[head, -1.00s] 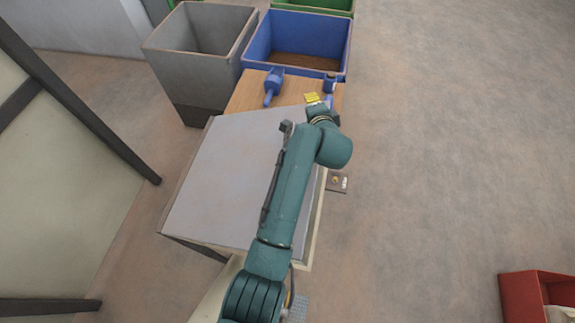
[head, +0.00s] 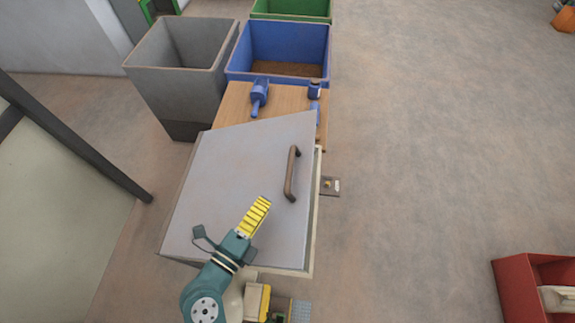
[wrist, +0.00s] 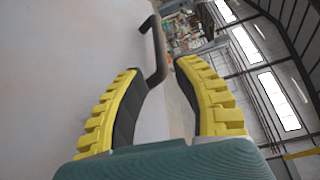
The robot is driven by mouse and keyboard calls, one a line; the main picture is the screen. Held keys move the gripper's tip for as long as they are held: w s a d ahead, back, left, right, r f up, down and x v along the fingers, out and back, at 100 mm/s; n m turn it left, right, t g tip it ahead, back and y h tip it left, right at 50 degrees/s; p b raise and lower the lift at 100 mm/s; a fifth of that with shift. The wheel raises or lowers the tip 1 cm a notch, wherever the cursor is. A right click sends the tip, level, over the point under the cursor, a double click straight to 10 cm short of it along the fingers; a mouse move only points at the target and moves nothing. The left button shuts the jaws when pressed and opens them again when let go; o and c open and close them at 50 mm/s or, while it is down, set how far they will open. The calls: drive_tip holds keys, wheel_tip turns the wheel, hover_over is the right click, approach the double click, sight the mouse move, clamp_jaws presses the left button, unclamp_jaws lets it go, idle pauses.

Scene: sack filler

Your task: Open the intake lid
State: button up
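The intake lid (head: 235,165) is a large flat grey panel lying over the box in the head view. Its dark, bar-shaped handle (head: 291,173) stands near the right edge. The lid fills the left of the wrist view (wrist: 60,60), where the handle (wrist: 156,52) shows just beyond the fingertips, towards the gap between them. My gripper (head: 263,203), with yellow ribbed fingers, is over the lid, below and left of the handle in the head view. In the wrist view its fingers (wrist: 158,72) are apart, with nothing held between them.
A wooden table (head: 285,100) with blue tools (head: 259,95) stands behind the lid. Beyond it are a grey bin (head: 180,75) and a blue bin (head: 278,45). A small switch box (head: 330,186) sits at the right edge. A red crate (head: 515,295) lies lower right; the floor between is free.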

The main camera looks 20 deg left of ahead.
sight(288, 167)
drive_tip(key=w, duration=0.8)
drive_tip(key=w+d+f, duration=0.1)
drive_tip(key=w, duration=0.3)
drive_tip(key=shift+w, duration=0.4)
drive_tip(key=shift+r, duration=0.1)
drive_tip(key=shift+a+r, duration=0.1)
clamp_jaws()
